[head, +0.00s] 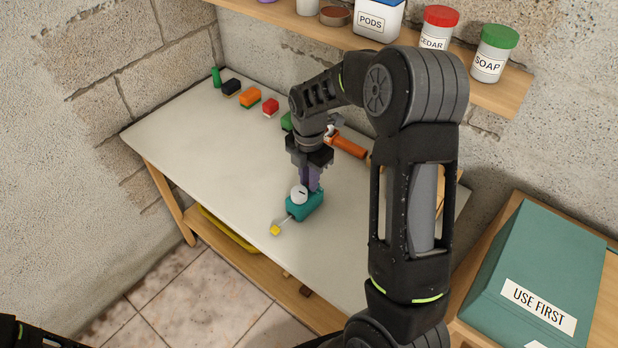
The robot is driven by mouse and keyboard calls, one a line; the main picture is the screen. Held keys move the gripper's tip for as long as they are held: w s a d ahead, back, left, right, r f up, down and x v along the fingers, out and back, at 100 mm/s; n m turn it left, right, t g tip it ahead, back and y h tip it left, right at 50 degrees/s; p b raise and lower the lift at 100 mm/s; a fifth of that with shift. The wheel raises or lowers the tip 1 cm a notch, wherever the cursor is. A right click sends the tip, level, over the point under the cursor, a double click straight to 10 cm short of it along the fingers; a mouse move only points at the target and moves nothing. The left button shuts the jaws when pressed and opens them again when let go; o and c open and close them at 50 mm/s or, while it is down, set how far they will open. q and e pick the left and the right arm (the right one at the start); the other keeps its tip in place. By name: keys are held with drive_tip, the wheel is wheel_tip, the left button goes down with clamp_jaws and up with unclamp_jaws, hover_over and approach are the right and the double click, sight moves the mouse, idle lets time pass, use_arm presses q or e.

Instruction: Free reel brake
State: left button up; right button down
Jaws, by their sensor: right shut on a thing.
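A teal reel unit (310,206) sits on the pale tabletop, with a white round part (299,194) on its top left. A thin rod runs from it toward the front left and ends in a yellow piece (275,230). My right gripper (311,189) points down with its purple fingers shut on the teal reel unit at its upper back side. The fingertips are partly hidden, so the exact part held, brake or body, cannot be told. My left gripper is out of the picture; only a bit of my left arm shows at the bottom left corner.
The tabletop (190,130) is bare left of the reel. Several small blocks, including an orange one (250,98) and a red one (270,107), line its back edge. An orange cylinder (347,145) lies behind my right gripper. A teal box (540,265) stands at right.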

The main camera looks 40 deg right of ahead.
drive_tip(key=shift+d+y, duration=0.15)
drive_tip(key=shift+y, duration=0.15)
drive_tip(key=shift+w+d+g+y+b, duration=0.1)
drive_tip(key=shift+d+g+y+b, duration=0.2)
drive_tip(key=shift+y, duration=0.4)
drive_tip(key=shift+d+g+y+b, duration=0.1)
drive_tip(key=shift+y+b, duration=0.25)
drive_tip(key=shift+y, duration=0.35)
drive_tip(key=shift+d+r+y+b, duration=0.15)
drive_tip(key=shift+y+b, duration=0.35)
drive_tip(key=shift+y, duration=0.5)
drive_tip(key=shift+g, duration=0.3)
drive_tip(key=c, duration=1.3)
unclamp_jaws()
drive_tip(key=shift+r, duration=0.1)
